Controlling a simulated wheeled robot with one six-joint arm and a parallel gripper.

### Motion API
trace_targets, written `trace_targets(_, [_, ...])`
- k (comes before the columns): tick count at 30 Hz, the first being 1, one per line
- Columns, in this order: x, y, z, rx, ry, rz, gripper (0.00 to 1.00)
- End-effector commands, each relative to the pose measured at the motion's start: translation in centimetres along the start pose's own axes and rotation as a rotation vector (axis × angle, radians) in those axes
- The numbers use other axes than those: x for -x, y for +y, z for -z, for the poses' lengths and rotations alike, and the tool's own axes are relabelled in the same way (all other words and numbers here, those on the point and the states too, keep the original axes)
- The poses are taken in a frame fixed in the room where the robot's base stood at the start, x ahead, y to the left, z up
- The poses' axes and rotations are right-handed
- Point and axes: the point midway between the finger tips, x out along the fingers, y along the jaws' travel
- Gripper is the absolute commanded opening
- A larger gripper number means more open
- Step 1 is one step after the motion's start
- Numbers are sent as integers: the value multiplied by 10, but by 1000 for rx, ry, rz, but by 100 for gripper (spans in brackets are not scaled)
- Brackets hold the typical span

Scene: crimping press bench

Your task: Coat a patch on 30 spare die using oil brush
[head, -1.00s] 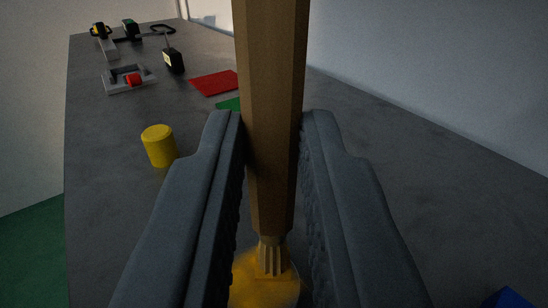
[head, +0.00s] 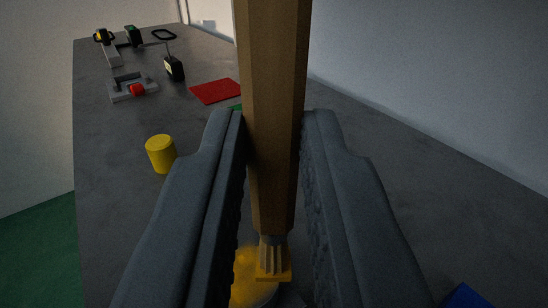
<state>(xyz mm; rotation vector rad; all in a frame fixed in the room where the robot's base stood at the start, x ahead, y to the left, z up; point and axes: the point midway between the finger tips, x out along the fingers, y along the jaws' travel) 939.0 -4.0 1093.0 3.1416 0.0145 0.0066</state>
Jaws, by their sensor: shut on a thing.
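My gripper (head: 272,118) is shut on the oil brush (head: 272,90), gripping its brown faceted wooden handle. The handle runs upright through the picture, and its ribbed lower end (head: 272,255) points down between the fingers. Right behind that end is a blurred yellow patch (head: 250,268), with a bit of grey surface (head: 288,298) below it. This may be the spare die with its coated patch, but the fingers and brush hide most of it. I cannot tell whether the brush touches it.
A yellow cylinder (head: 161,154) stands on the grey bench (head: 115,190) at left. A red mat (head: 216,91), a partly hidden green mat (head: 235,107), a grey fixture with a red part (head: 133,88) and dark tools (head: 174,68) lie farther back. A blue object (head: 466,297) is at lower right.

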Motion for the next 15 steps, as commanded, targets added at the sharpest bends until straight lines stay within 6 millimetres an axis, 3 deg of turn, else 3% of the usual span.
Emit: trace_targets(15, [5,-3,47,0,1,-1,0])
